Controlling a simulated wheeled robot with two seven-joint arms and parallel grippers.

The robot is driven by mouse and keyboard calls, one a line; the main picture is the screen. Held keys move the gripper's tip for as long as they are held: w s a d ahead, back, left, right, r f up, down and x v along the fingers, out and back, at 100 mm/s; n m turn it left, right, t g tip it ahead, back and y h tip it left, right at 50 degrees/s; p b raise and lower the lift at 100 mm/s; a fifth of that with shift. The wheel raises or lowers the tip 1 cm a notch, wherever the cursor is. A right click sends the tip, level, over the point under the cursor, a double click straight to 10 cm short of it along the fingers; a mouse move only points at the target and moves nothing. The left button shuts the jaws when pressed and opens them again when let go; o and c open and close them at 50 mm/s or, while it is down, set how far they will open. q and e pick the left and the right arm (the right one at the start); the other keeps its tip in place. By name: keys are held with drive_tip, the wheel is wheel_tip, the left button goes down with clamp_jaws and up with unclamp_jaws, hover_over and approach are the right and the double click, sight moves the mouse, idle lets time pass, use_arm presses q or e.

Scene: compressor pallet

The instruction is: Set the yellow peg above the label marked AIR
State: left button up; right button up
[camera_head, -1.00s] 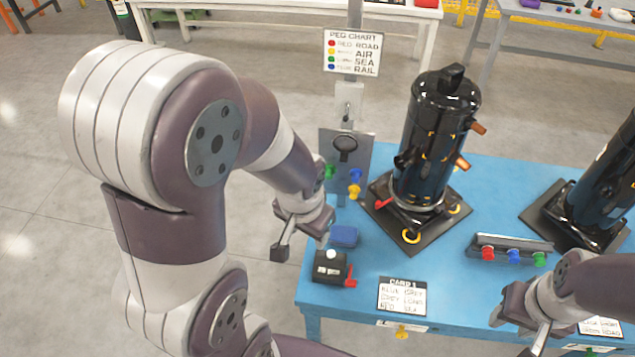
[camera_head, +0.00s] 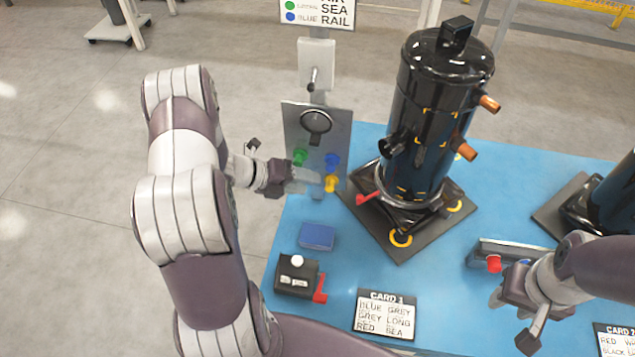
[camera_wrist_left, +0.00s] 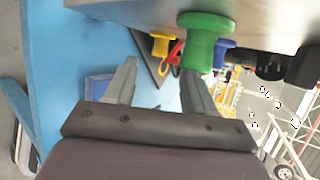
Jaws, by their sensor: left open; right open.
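A yellow peg (camera_head: 330,183) sits low on the upright grey panel (camera_head: 303,118), below a blue peg (camera_head: 332,162) and right of a green peg (camera_head: 299,157). In the left wrist view the yellow peg (camera_wrist_left: 160,42) shows beyond the fingers, with the green peg (camera_wrist_left: 203,42) large and close. My left gripper (camera_wrist_left: 157,80) is open and empty, just left of the pegs in the head view (camera_head: 284,168). The peg chart (camera_head: 318,13) is cut off at the top; its AIR line barely shows. My right gripper (camera_head: 512,320) is open at the lower right.
A black compressor (camera_head: 435,110) stands on a dark plate right of the pegs. A blue block (camera_head: 317,236), a black box (camera_head: 297,274) with a red lever and Card 1 (camera_head: 385,315) lie on the blue table. A peg rack (camera_head: 508,252) is partly hidden by my right arm.

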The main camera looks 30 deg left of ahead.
sight(330, 185)
use_arm(q)
drive_tip(key=x, duration=0.6)
drive_tip(key=shift+w, duration=0.15)
clamp_jaws()
